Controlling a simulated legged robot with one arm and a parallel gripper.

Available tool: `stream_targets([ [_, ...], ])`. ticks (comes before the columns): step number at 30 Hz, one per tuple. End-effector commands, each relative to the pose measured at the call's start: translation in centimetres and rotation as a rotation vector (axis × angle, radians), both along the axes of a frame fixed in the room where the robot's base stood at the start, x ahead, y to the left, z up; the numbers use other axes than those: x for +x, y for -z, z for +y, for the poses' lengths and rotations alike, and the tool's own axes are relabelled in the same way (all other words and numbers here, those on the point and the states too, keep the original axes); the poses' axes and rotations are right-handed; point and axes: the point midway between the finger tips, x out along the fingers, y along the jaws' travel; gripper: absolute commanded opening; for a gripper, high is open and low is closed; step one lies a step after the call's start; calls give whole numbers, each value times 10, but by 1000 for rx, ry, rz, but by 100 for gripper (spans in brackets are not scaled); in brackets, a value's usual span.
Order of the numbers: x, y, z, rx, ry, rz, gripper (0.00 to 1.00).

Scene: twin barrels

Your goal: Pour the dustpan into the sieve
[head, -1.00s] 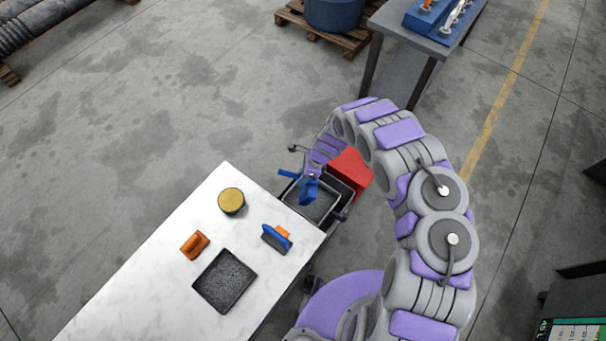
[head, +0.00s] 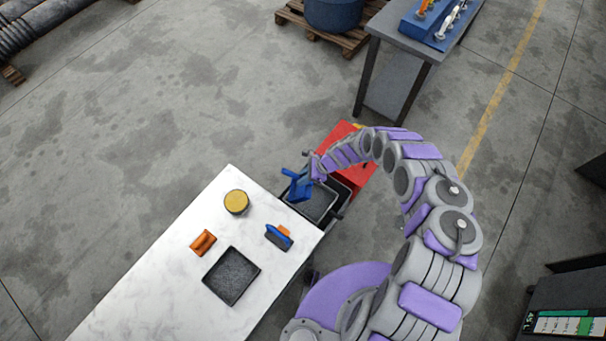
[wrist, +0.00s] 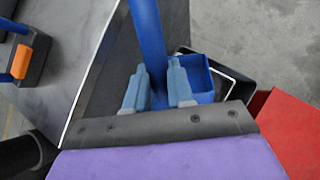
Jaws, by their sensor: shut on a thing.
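The blue dustpan (head: 297,186) is in my gripper (head: 315,172), above the far-left part of the sieve (head: 322,208). The sieve is a grey, light-rimmed tray in a dark frame beside the white table's right end. In the wrist view, my gripper (wrist: 159,78) is shut on the dustpan's blue handle (wrist: 147,35). Part of a blue box-like pan (wrist: 198,78) shows beside the fingers. The dustpan looks tilted; its contents, if any, cannot be made out. The sieve's surface looks grey, and part of it is covered by the dustpan.
The white table (head: 150,290) carries a gold-topped round tin (head: 236,202), an orange brush-like tool (head: 203,242), a blue-and-orange tool (head: 279,236) and a black tray of dark grains (head: 231,276). A red box (head: 362,180) stands just behind the sieve. Open floor lies left.

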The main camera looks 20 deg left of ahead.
Motion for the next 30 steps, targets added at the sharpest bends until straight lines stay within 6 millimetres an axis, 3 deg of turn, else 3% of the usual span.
stream_targets([
  [15, 1, -7, 0, 331, 4, 64, 0],
  [30, 0, -12, 0, 393, 1, 75, 0],
])
